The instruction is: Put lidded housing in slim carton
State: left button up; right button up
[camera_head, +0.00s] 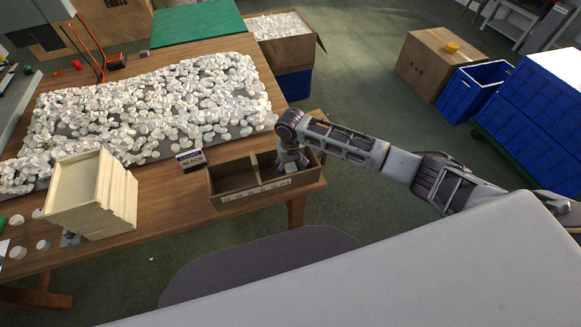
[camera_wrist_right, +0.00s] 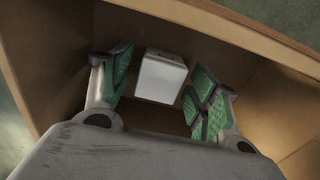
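The slim carton (camera_head: 228,199) is a low brown open box with a divider, standing at the near right corner of the wooden table. My right gripper (camera_head: 289,163) reaches down into its right compartment. In the right wrist view, my right gripper (camera_wrist_right: 160,88) is open, with green finger pads on both sides. The lidded housing, a small pale grey-white block (camera_wrist_right: 161,78), lies inside the carton between the spread fingers, with a gap visible at the left pad. In the head view the housing is mostly hidden by the gripper. My left gripper is not in view.
A heap of white round pieces (camera_head: 150,110) covers much of the table (camera_head: 165,205). A small labelled box (camera_head: 190,160) stands just left of the carton. A cream stack of trays (camera_head: 90,195) is at the left. Blue crates (camera_head: 472,92) stand on the floor at the right.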

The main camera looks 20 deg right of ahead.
jog(key=shift+r, duration=0.1)
notch_tip(320, 180, up, 12)
dwell(1.0)
dwell(0.7)
